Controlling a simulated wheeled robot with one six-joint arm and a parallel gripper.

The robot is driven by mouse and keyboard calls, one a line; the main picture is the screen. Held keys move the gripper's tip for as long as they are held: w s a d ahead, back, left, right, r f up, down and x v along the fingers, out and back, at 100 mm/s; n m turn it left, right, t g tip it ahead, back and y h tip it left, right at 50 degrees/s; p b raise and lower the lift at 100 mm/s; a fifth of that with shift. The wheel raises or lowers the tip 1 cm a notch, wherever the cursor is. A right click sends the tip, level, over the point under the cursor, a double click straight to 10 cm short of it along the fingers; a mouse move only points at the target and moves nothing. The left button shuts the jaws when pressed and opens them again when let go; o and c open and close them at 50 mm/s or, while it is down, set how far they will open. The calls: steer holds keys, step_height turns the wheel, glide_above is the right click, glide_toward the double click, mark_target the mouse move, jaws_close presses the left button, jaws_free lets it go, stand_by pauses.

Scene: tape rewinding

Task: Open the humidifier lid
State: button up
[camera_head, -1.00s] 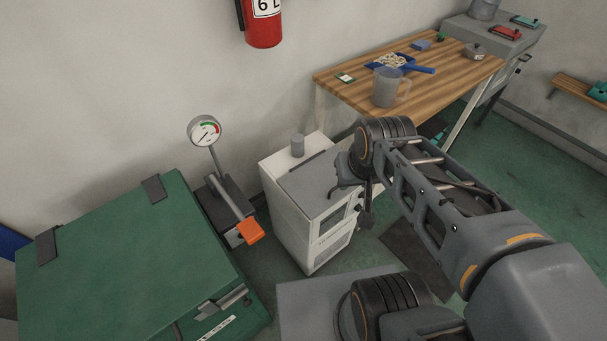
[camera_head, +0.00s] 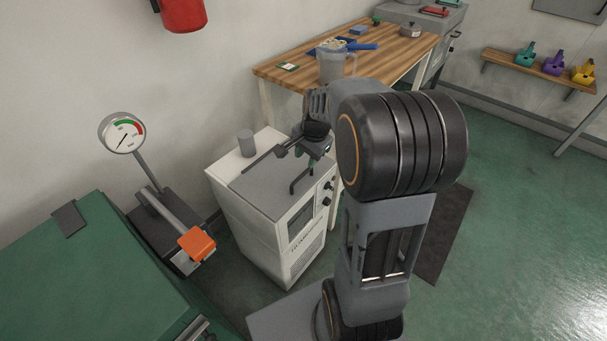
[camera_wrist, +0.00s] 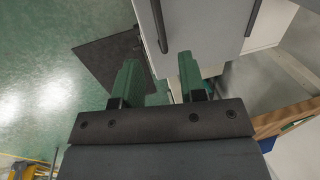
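The humidifier (camera_head: 267,247) is a white cabinet with dark knobs and a dark window on its front. Its flat grey lid (camera_head: 262,187) is shut and has a dark handle (camera_head: 301,179) near the front edge. The lid (camera_wrist: 206,30) and the bar handle (camera_wrist: 159,25) also show at the top of the wrist view. My gripper (camera_wrist: 158,78) is open, its two green fingers apart with nothing between them. The handle lies ahead of the fingers, apart from them. In the head view, my gripper is over the lid's right side, partly hidden by my arm.
A grey cylinder (camera_head: 245,142) stands on the cabinet behind the lid. A wooden table (camera_head: 388,68) with a clear jug (camera_head: 331,64) is behind. A gauge stand (camera_head: 166,222) with an orange-ended lever (camera_head: 197,245) and a green case (camera_head: 95,270) are left. Floor at right is mostly clear.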

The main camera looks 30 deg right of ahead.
mark_target(303, 175)
steer(key=f, duration=0.2)
steer(key=w+f, duration=0.1)
steer(key=f, duration=0.2)
steer(key=f+b, duration=0.1)
steer(key=f, duration=0.2)
steer(key=shift+w+a, duration=0.25)
steer(key=shift+a, duration=0.05)
steer(key=shift+c, duration=0.5)
jaws_close()
steer(key=shift+r, duration=0.1)
